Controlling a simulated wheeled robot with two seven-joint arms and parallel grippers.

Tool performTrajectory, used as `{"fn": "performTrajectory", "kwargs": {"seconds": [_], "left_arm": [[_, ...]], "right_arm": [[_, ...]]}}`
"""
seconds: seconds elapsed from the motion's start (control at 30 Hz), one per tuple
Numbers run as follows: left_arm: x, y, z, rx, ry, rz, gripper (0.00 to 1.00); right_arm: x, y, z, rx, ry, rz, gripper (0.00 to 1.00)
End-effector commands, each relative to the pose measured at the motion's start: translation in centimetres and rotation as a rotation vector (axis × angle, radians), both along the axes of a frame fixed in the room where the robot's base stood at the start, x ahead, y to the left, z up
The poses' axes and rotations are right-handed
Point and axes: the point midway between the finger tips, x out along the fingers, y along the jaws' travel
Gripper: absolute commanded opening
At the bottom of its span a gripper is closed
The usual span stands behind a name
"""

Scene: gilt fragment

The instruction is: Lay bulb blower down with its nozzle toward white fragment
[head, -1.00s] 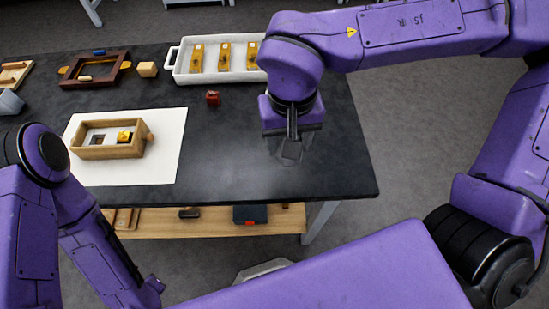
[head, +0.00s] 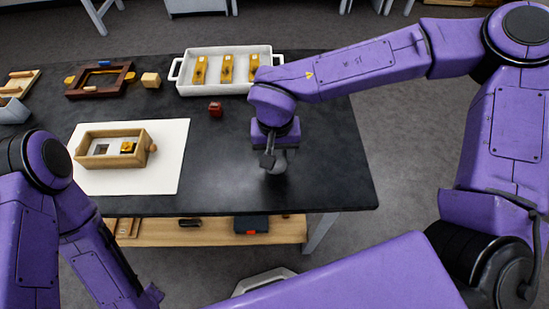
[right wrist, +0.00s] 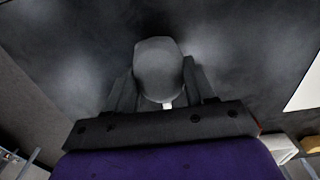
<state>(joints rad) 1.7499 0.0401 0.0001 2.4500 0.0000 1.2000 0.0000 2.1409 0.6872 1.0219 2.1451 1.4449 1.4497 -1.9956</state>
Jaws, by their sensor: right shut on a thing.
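My right gripper (head: 273,158) is shut on the grey bulb blower (head: 278,165) above the right part of the black table. In the right wrist view the blower (right wrist: 159,68) is a rounded dark grey body between the two fingers (right wrist: 161,90), with a small white bit at its near end. I cannot tell which way its nozzle points or whether it touches the table. A wooden box (head: 83,158) on white paper holds a pale surface with a dark square and a gold-and-black piece (head: 128,147). I cannot single out the white fragment. My left gripper is not clearly visible.
A white tray (head: 225,90) with several gold pieces stands at the back. White paper (head: 167,176) lies under the box. The table between paper and blower is clear.

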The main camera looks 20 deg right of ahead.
Motion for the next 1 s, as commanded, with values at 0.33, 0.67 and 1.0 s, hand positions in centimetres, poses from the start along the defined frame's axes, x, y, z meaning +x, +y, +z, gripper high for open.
{"fn": "performTrajectory", "kwargs": {"seconds": [0.33, 0.67, 1.0], "left_arm": [[0.0, 0.0, 0.0, 0.0, 0.0, 0.0, 0.43], [0.0, 0.0, 0.1, 0.0, 0.0, 0.0, 0.43], [0.0, 0.0, -0.1, 0.0, 0.0, 0.0, 0.43]], "right_arm": [[0.3, 0.0, -3.4, 0.0, 0.0, 0.0, 0.23], [0.3, 0.0, -3.8, 0.0, 0.0, 0.0, 0.79], [0.4, 0.0, -3.0, 0.0, -0.002, 0.0, 0.79]]}}
